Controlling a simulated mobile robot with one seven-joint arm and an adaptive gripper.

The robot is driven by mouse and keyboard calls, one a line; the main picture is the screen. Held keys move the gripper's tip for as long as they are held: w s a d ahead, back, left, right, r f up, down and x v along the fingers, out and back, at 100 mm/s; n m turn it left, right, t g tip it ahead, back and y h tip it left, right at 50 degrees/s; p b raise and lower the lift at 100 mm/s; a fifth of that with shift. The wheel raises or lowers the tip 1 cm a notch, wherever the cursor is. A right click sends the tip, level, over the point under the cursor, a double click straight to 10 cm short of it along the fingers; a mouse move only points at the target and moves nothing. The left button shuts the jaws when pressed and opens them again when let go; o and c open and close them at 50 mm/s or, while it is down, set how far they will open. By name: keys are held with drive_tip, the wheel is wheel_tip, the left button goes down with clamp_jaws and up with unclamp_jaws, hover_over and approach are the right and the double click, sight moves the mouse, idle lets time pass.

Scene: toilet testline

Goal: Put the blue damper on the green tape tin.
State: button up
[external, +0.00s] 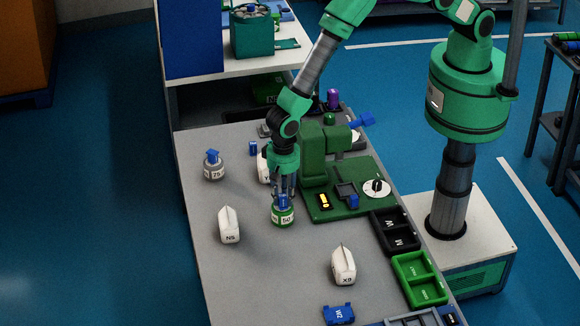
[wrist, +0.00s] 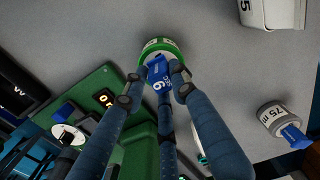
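The green tape tin (external: 283,217), with a white label reading 50, stands upright on the grey bench. It also shows in the wrist view (wrist: 160,45) as a green and white round tin. The fingers hide part of both.
A grey tin (external: 213,166) with a blue piece on top stands to the left. White bottle-like blocks stand nearby (external: 229,225), (external: 343,265). A green machine (external: 318,160) stands to the right. Black (external: 394,231) and green (external: 420,278) trays line the right edge.

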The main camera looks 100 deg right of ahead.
sight(283, 195)
drive_tip(key=o, duration=0.5)
drive_tip(key=shift+c, duration=0.2)
drive_tip(key=shift+r, duration=0.15)
wheel_tip(283, 195, up, 12)
drive_tip(key=b, duration=0.1)
idle(0.4)
idle(0.7)
